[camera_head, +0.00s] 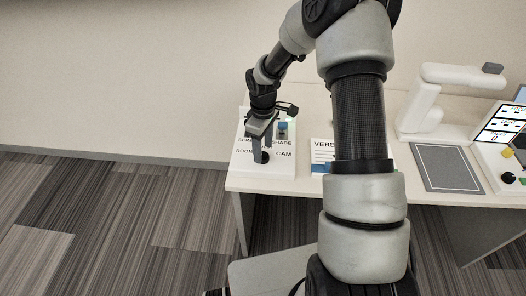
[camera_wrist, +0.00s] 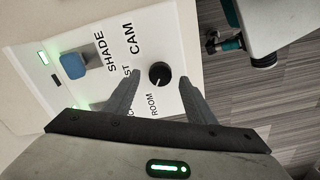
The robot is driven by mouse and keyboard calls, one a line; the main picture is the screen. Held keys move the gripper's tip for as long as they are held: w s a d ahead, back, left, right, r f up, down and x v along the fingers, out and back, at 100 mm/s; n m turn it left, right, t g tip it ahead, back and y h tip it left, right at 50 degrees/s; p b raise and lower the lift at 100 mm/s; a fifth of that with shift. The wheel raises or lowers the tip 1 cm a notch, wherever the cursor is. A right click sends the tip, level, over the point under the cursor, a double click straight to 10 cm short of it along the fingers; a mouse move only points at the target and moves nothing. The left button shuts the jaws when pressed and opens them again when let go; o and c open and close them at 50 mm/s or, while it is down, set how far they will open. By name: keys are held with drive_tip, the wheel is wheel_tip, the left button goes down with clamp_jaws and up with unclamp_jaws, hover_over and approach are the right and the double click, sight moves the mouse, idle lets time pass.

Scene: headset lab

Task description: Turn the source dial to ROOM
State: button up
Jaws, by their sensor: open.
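The source dial (camera_wrist: 159,75) is a small round black knob on a white panel (camera_wrist: 35,75), with the labels CAM and ROOM printed beside it. A small light mark shows on the dial, but its exact direction is hard to read. My gripper (camera_wrist: 160,80) is open, with one finger on each side of the dial in the wrist view. I cannot tell whether either finger touches it. In the head view my gripper (camera_head: 260,149) points down over the front of the panel, and the dial (camera_head: 262,157) is partly covered.
A blue knob (camera_wrist: 74,66) stands near the SHADE label, with green lights by it. On the desk (camera_head: 310,178) are a sign (camera_head: 321,158), a white document camera (camera_head: 432,110) and a control box with buttons (camera_head: 510,165) at the right.

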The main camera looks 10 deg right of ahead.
sight(263, 155)
wheel_tip(263, 155, up, 15)
drive_tip(key=p, duration=0.1)
idle(0.4)
drive_tip(key=s+r+m+t+h+p, duration=0.1)
drive_tip(key=s+r+m+p, duration=0.1)
drive_tip(key=s+r, duration=0.55)
drive_tip(key=s+r+m+t+p, duration=0.2)
drive_tip(key=s+r, duration=0.2)
drive_tip(key=r, duration=0.6)
drive_tip(key=s+r+m+t+p, duration=0.1)
drive_tip(key=s+r+m, duration=0.2)
drive_tip(key=s, duration=0.4)
drive_tip(key=s+r+m+t+y+p, duration=0.1)
drive_tip(key=s+r+m, duration=0.2)
drive_tip(key=s, duration=0.4)
drive_tip(key=shift+s+r+t, duration=0.15)
drive_tip(key=shift+r+t, duration=0.1)
drive_tip(key=shift+t, duration=0.05)
